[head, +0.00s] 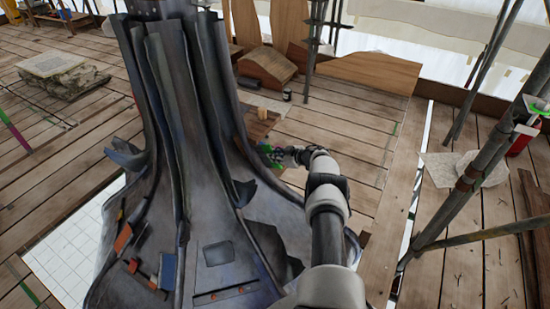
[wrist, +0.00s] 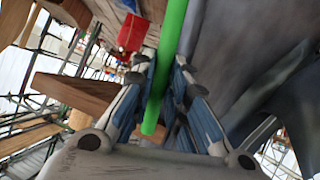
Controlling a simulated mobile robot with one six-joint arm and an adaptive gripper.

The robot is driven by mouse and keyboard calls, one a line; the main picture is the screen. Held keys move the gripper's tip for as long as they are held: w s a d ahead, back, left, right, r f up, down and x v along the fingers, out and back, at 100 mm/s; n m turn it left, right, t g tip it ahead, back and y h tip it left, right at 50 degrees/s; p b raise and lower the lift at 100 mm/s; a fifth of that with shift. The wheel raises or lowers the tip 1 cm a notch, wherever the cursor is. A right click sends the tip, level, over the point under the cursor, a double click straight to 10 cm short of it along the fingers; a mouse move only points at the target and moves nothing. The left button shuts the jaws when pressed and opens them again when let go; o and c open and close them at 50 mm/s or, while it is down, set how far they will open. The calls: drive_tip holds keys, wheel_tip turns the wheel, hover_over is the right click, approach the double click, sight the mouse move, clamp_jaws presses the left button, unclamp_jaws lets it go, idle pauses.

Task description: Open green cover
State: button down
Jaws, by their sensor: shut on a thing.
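The green cover shows in the wrist view as a long narrow green strip (wrist: 171,50), running from the top edge down between the fingers. My gripper (wrist: 162,78) has a finger on each side of it and is shut on it. In the head view, my gripper (head: 276,156) is at the right flank of the dark spire, beside a small patch of green (head: 266,148). Most of the cover is hidden there by the gripper and the spire, and I cannot tell how far it stands open.
The dark ribbed spire (head: 205,140) fills the left and middle, with torn metal flaps around its base. A small wooden shelf (head: 262,124) is just behind my gripper. Scaffold poles (head: 485,150) stand at the right. The plank floor (head: 350,120) behind the arm is mostly clear.

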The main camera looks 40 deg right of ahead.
drive_tip(key=shift+w+d+r, duration=0.15)
drive_tip(key=shift+d+r, duration=0.1)
drive_tip(key=shift+d, duration=0.15)
idle(0.3)
drive_tip(key=c, duration=1.6)
unclamp_jaws()
drive_tip(key=shift+a+f, duration=0.1)
drive_tip(key=shift+f, duration=0.05)
drive_tip(key=shift+o, duration=0.2)
drive_tip(key=v, duration=1.2)
